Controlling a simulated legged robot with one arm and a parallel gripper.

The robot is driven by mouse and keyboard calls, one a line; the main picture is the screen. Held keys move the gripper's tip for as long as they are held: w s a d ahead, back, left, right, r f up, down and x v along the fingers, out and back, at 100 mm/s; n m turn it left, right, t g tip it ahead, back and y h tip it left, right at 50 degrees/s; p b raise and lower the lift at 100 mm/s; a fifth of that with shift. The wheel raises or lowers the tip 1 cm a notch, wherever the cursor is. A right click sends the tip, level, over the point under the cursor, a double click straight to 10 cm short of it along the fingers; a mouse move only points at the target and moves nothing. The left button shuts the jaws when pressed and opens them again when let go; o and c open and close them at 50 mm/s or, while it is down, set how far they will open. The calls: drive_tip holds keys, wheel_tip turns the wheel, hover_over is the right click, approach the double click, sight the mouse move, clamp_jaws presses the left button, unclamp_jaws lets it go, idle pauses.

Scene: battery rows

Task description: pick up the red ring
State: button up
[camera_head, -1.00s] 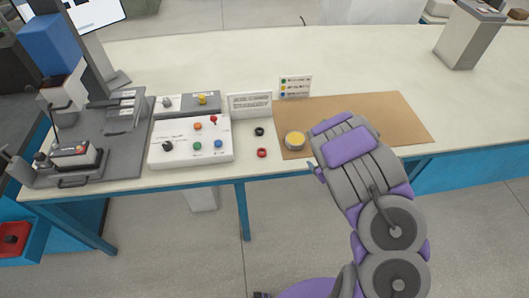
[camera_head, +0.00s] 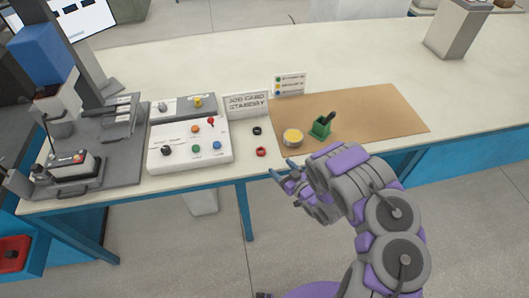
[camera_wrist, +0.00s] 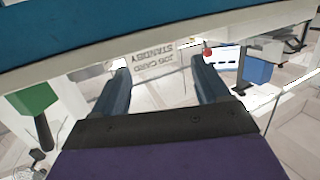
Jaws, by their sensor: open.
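The red ring (camera_head: 261,152) lies flat on the pale table near its front edge, just in front of a black ring (camera_head: 257,131). My gripper (camera_head: 283,168) is to the right of the red ring and nearer the front, by the table's edge. Its fingers point left and are apart, with nothing seen between them. In the wrist view my gripper (camera_wrist: 160,82) also shows its two fingers spread. I cannot make out the red ring in the wrist view.
A white control panel (camera_head: 190,145) stands left of the rings, with a job card sign (camera_head: 246,104) behind them. The table edge (camera_wrist: 150,45) crosses the wrist view.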

sight(263, 153)
drive_tip(key=w+a, duration=0.1)
drive_tip(key=a, duration=0.1)
drive_tip(key=w+a, duration=0.1)
drive_tip(key=a, duration=0.1)
drive_tip(key=w+a+f, duration=0.1)
drive_tip(key=shift+w+a+b, duration=0.3)
drive_tip(key=shift+w+a, duration=0.05)
drive_tip(key=shift+a, duration=0.05)
drive_tip(key=shift+w+d+r, duration=0.1)
drive_tip(key=shift+w+d, duration=0.35)
drive_tip(key=shift+w+b, duration=0.3)
drive_tip(key=shift+w, duration=0.1)
drive_tip(key=w+a, duration=0.1)
drive_tip(key=w+a+b, duration=0.1)
drive_tip(key=a, duration=0.1)
drive_tip(key=shift+w+a+f, duration=0.2)
drive_tip(key=shift+w+a, duration=0.1)
drive_tip(key=shift+a, duration=0.15)
drive_tip(key=shift+d, duration=0.75)
drive_tip(key=c, duration=0.6)
drive_tip(key=shift+a, duration=0.15)
drive_tip(key=c, duration=0.3)
drive_tip(key=shift+a, duration=0.35)
drive_tip(key=shift+c, duration=1.1)
